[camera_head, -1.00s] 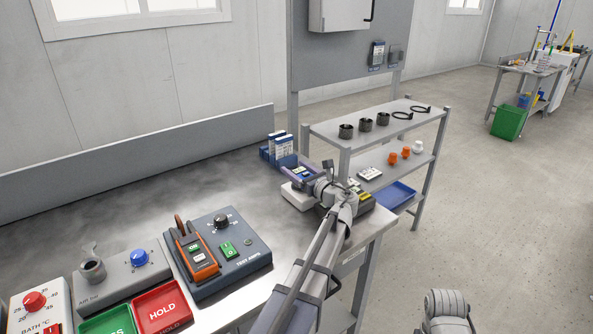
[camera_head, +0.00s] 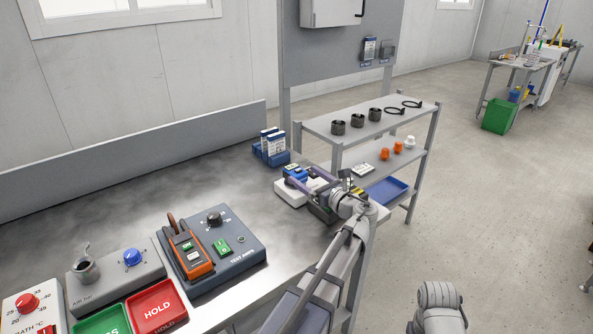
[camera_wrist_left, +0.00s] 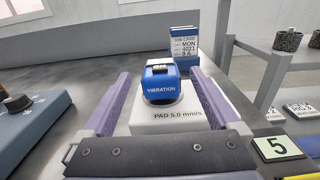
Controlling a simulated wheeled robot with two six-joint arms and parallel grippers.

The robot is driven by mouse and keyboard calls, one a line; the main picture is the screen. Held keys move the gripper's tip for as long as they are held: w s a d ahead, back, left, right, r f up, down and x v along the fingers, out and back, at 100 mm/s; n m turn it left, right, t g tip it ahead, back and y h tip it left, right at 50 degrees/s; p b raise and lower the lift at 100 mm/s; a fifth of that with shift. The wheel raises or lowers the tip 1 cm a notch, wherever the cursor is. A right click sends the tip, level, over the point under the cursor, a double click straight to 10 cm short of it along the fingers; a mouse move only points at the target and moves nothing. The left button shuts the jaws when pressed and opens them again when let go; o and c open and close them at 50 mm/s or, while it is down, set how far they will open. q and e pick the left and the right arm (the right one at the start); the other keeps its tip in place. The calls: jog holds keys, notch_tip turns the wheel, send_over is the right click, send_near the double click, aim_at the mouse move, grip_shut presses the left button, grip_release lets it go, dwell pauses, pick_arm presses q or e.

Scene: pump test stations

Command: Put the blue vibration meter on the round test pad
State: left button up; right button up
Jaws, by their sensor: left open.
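The blue vibration meter (camera_head: 294,171) stands upright on the white pad block (camera_head: 287,194) at the bench's far right end. In the left wrist view the meter (camera_wrist_left: 161,84) faces me with its VIBRATION label, above the block (camera_wrist_left: 165,122) marked PAD 5.0 mm/s. A dark round edge shows under the meter; most of the round pad is hidden beneath it. My left gripper (camera_head: 302,179) is open, with its purple fingers on either side of the meter, apart from it. In the wrist view the gripper (camera_wrist_left: 160,76) shows gaps on both sides. My right gripper is out of view.
A blue holder with cards (camera_head: 270,151) stands just behind the pad block. A shelf rack (camera_head: 350,125) with dark cups is to the right. An orange meter (camera_head: 190,255) sits on a grey-blue station, left. A red HOLD tray (camera_head: 157,306) is in front. The bench middle is clear.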

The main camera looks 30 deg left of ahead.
pick_arm(q)
jog(key=shift+v, duration=1.55)
